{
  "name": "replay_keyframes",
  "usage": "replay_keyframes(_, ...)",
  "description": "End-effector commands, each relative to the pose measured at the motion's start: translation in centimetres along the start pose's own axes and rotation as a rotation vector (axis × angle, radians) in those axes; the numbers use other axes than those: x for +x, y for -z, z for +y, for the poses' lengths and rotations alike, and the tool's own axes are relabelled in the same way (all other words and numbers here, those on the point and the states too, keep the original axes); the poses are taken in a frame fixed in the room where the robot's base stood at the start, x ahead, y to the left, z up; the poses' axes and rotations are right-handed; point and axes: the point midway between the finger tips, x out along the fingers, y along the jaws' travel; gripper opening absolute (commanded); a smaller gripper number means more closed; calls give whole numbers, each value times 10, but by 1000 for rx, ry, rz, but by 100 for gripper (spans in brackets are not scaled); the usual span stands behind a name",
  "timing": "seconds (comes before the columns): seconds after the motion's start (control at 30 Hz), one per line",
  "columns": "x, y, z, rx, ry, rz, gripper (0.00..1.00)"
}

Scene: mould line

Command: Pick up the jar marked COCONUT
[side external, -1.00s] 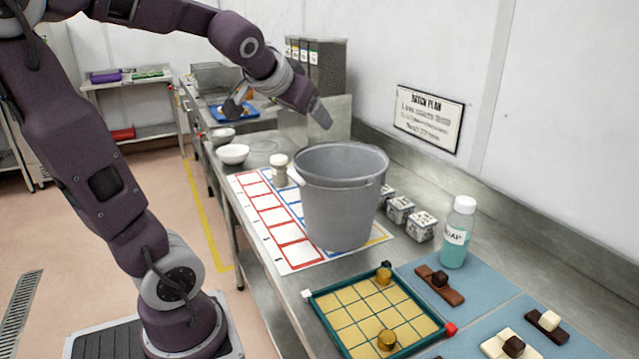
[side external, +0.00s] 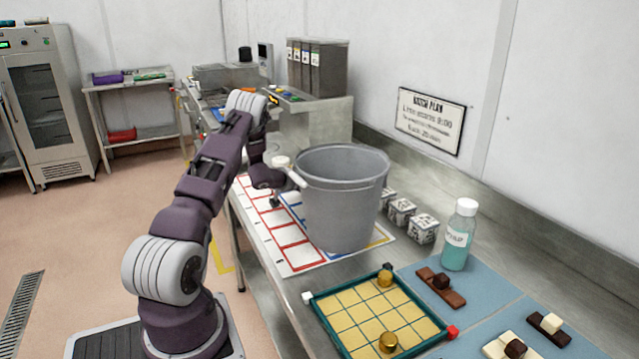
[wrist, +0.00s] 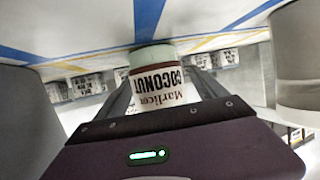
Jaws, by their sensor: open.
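The jar marked COCONUT (wrist: 172,88) is in the middle of the wrist view, its label upside down in the picture. My gripper (wrist: 167,98) is open, with one finger on each side of the jar; I cannot tell whether they touch it.
The grey bucket (side external: 340,205) stands close right of my gripper on the marked mat (side external: 290,256). Several white printed cubes (side external: 400,212) stand behind it. A soap bottle (side external: 459,235) and a gridded tray (side external: 350,310) are nearer the front.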

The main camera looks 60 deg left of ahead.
Motion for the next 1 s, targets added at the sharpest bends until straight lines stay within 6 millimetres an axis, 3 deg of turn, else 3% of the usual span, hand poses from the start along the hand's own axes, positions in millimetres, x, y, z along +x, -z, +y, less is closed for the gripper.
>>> replay_keyframes(0.1,16,-1,1,0,-1,-2,81)
replay_keyframes(0.33,18,-1,0,-1,1,-2,81)
replay_keyframes(0.73,17,-1,0,-1,1,-2,2)
replay_keyframes(1.0,16,2,0,0,1,0,2)
